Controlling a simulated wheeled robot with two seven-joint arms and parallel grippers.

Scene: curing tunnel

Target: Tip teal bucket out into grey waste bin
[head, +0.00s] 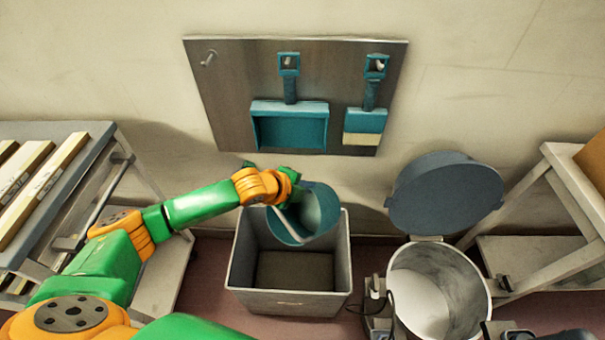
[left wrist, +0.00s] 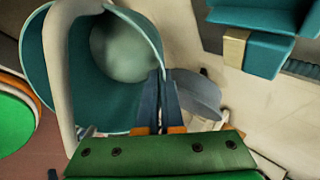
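The teal bucket (head: 318,212) hangs tilted well over on its side above the grey waste bin (head: 290,301). Its open mouth and pale inner bottom show in the left wrist view (left wrist: 88,75); I see no clear contents. A pale handle bar (left wrist: 58,70) crosses its mouth. My left gripper (head: 290,185) is at the bucket's upper rim, and in the left wrist view its dark fingers (left wrist: 157,104) are closed on the rim. The bin stands open on the floor, its inner floor dark with no distinct objects showing. My right gripper is in neither view.
A round pale drum (head: 440,290) with its grey lid (head: 446,194) raised stands right of the bin. A wall board (head: 230,90) holds a teal dustpan (head: 290,128) and a brush (head: 366,122). A rack with boards (head: 45,190) stands left, a table (head: 570,190) right.

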